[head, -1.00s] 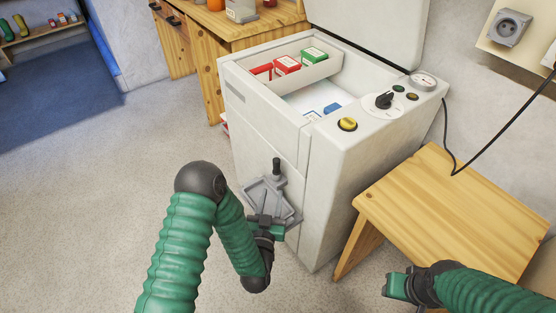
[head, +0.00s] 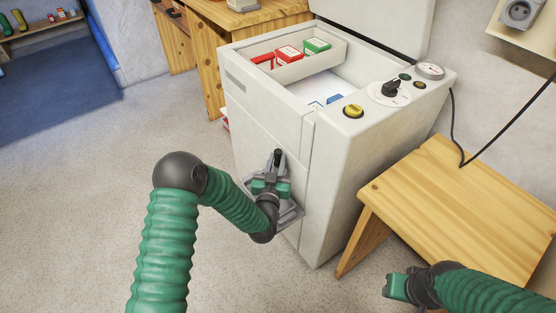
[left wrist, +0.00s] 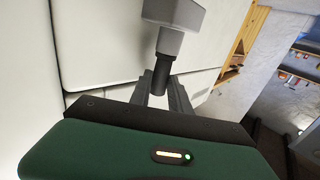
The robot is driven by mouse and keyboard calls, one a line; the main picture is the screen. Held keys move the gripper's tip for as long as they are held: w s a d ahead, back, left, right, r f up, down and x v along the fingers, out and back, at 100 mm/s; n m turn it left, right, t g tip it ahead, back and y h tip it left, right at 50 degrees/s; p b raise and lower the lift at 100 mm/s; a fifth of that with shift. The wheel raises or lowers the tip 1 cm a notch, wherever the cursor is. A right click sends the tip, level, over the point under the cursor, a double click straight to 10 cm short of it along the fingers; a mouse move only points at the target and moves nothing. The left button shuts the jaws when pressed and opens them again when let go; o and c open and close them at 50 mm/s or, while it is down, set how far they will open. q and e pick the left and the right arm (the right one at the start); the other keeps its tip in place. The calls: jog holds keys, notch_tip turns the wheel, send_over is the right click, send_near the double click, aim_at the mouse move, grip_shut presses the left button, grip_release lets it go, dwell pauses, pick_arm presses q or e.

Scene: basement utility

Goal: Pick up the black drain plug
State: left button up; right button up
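The black drain plug (head: 277,156) is a short dark cylinder at a grey fitting low on the front of the white chest appliance. In the left wrist view the plug (left wrist: 161,76) sticks out of a grey block (left wrist: 174,16). My left gripper (head: 274,170) is right at the plug. In the left wrist view its two grey fingers are apart, one on each side of the plug's free end, and no firm grip shows. My right gripper (head: 392,288) is away from the plug, by the wooden stool; its fingers are too unclear to judge.
The white chest appliance (head: 330,190) stands with its lid up and boxes in a tray inside. A wooden stool (head: 460,200) stands to its right, with a black cable above. A wooden workbench (head: 235,25) is behind. The floor at left is clear.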

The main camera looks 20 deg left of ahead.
aim_at(277, 152)
pick_arm(q)
grip_shut()
jog(key=shift+r, duration=0.25)
notch_tip(277, 152, up, 4)
jog(key=p, duration=0.2)
jog(key=shift+f+p, duration=0.15)
jog(key=shift+p, duration=0.2)
jog(key=s+d+p, duration=0.1)
jog(key=s+d, duration=0.2)
jog(key=s, duration=0.4)
jog(key=s+d+p, duration=0.2)
jog(key=s+d, duration=0.1)
jog(key=s, duration=0.5)
jog(key=shift+r, duration=0.4)
